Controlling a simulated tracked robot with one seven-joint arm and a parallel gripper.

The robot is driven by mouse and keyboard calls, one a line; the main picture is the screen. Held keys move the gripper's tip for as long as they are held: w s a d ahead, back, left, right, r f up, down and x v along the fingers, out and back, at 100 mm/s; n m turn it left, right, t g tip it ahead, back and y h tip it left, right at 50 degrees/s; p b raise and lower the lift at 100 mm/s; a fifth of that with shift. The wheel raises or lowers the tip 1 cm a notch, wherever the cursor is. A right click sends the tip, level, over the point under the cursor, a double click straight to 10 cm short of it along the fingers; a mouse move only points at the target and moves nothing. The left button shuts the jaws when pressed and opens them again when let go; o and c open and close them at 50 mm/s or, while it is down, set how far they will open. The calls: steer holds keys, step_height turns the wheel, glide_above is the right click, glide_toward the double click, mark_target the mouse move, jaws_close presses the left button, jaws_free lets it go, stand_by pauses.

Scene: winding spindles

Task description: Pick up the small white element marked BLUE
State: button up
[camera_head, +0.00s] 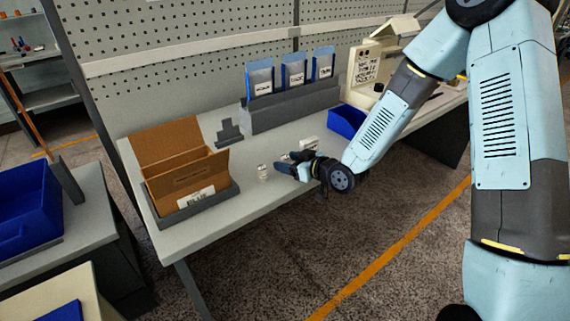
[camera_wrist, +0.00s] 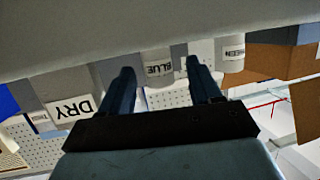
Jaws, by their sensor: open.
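The small white element marked BLUE (camera_wrist: 157,64) shows in the wrist view between my two fingertips, on the grey table surface along the top of that upside-down picture. My gripper (camera_wrist: 160,66) is open with nothing held; its fingers point toward the element. I cannot tell how far apart they are. In the head view my gripper (camera_head: 281,169) is low over the table's front part. There, the BLUE element is not clearly made out, and may be partly hidden by my gripper.
An element marked GREEN (camera_wrist: 233,52) stands to the right in the wrist view, and a box marked DRY (camera_wrist: 72,108) to the left. An open cardboard box (camera_head: 178,146) sits at the table's left. A grey rack (camera_head: 290,108) with blue pouches and a blue bin (camera_head: 346,121) stand behind.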

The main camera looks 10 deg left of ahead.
mark_target(281, 159)
steer(key=shift+x, duration=1.9)
steer(key=shift+w, duration=0.1)
steer(key=shift+c, duration=0.2)
steer(key=c, duration=1)
